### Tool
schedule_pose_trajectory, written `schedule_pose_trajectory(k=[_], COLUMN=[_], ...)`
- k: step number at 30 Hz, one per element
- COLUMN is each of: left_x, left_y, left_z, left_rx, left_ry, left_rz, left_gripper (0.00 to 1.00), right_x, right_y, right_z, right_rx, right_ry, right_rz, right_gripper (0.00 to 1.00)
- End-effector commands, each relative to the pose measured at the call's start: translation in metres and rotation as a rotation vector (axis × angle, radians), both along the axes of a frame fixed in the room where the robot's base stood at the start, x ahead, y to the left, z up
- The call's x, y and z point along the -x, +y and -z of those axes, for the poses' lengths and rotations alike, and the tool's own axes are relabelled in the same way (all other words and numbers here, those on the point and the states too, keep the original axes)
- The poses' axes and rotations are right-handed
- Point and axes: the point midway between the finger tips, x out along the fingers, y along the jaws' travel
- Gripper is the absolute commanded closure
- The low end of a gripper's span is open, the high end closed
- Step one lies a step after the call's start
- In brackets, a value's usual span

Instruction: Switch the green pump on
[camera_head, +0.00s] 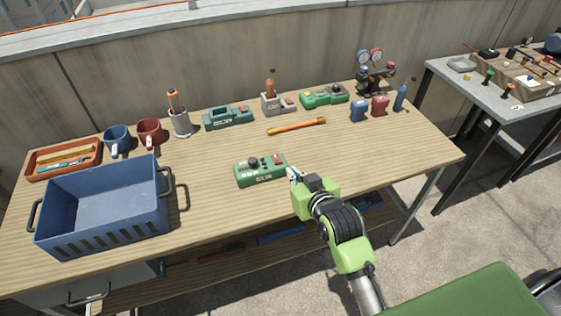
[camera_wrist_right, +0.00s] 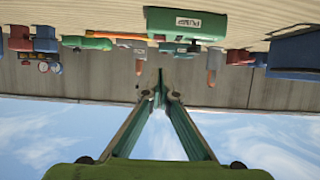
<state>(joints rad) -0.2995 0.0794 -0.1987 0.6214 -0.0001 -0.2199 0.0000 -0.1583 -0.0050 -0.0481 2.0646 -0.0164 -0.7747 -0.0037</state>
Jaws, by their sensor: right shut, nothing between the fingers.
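The green pump (camera_head: 262,171) lies on the middle of the wooden table, with a dark knob and a red switch (camera_head: 277,159) on its top. Its "PUMP" label shows in the wrist view, where the pump (camera_wrist_right: 187,24) appears upside down at the top. My right gripper (camera_head: 293,175) is shut and empty at the pump's right end; I cannot tell whether it touches. In the wrist view its fingertips (camera_wrist_right: 160,90) meet below the pump in the picture. The switch's position is too small to tell. My left gripper is not in view.
A blue crate (camera_head: 75,225) fills the table's left front. Mugs (camera_head: 118,139), a pen cup (camera_head: 180,122), a grey-green device (camera_head: 228,117), another green device (camera_head: 323,95) and gauges (camera_head: 374,75) line the back. An orange tool (camera_head: 297,126) lies behind the pump. The table (camera_head: 410,150) is clear at right.

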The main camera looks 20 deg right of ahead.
Motion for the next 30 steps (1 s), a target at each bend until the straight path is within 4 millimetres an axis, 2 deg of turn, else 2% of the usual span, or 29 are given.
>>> schedule_pose_trajectory(k=[3, 6, 15, 19, 30], left_x=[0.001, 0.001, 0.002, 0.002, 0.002], left_y=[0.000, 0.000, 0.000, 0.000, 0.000], left_z=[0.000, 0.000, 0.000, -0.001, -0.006], left_rx=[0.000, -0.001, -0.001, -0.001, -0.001], left_ry=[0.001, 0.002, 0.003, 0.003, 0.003], left_rz=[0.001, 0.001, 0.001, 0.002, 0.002], left_gripper=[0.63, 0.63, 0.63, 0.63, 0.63], right_x=[-0.015, -0.019, -0.019, -0.027, -0.086], right_y=[0.000, -0.001, -0.001, 0.000, 0.002], right_z=[-0.014, -0.018, -0.017, -0.014, 0.008], right_rx=[-0.008, -0.010, -0.009, -0.009, -0.009], right_ry=[-0.058, -0.075, -0.073, -0.071, -0.071], right_rz=[0.008, 0.009, 0.008, 0.008, 0.008], right_gripper=[1.00, 1.00, 1.00, 1.00, 1.00])
